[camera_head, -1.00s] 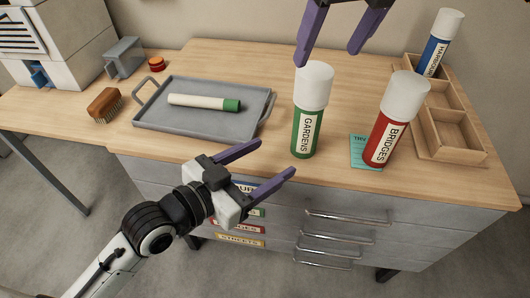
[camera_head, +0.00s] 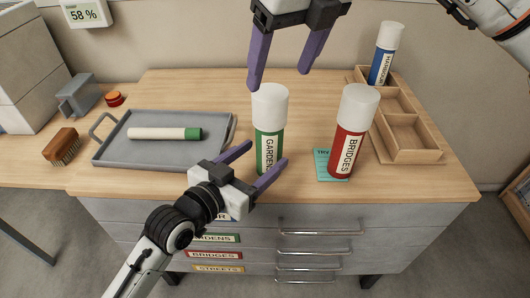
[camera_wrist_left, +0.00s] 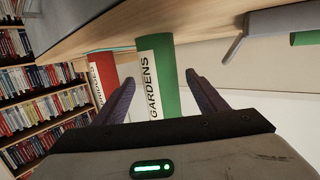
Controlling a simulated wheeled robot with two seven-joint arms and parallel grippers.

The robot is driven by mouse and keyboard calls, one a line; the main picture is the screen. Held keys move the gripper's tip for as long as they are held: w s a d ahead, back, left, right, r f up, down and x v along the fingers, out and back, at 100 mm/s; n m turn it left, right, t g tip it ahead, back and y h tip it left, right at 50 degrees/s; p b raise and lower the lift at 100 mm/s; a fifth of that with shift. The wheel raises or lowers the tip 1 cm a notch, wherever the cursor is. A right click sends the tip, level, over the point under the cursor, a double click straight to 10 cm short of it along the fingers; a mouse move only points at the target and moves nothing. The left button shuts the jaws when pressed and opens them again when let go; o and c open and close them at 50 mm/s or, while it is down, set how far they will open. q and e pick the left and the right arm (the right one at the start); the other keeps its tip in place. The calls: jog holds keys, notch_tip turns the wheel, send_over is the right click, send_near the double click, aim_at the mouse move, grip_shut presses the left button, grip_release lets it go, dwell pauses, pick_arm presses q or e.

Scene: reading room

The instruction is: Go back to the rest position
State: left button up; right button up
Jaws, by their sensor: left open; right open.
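My left gripper (camera_head: 258,163) is open, low in the head view, close in front of the green GARDENS tube (camera_head: 269,140). In the left wrist view, the GARDENS tube (camera_wrist_left: 160,75) shows between and beyond the open fingers (camera_wrist_left: 160,95); I cannot tell whether they touch it. My right gripper (camera_head: 283,78) is open and empty, its fingers pointing down just above the GARDENS tube's white cap. The red BRIDGES tube (camera_head: 347,140) stands upright on a teal note (camera_head: 322,166) to the right. It also shows in the left wrist view (camera_wrist_left: 104,72).
A grey tray (camera_head: 110,152) holds a lying white tube with a green end (camera_head: 165,133). A wooden rack (camera_head: 402,155) holds the blue HARBOUR tube (camera_head: 382,65). A brush (camera_head: 64,146), grey holder (camera_head: 80,95) and red button (camera_head: 115,98) are left. Drawer handles (camera_head: 320,233) project from the front.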

aim_at(273, 94)
pick_arm(q)
jog(key=shift+x, duration=1.15)
jog(key=shift+s, duration=0.1)
jog(key=c, duration=1.3)
pick_arm(e)
jog(key=shift+x, duration=4.25)
jog(key=shift+r, duration=0.15)
jog(key=c, duration=1.2)
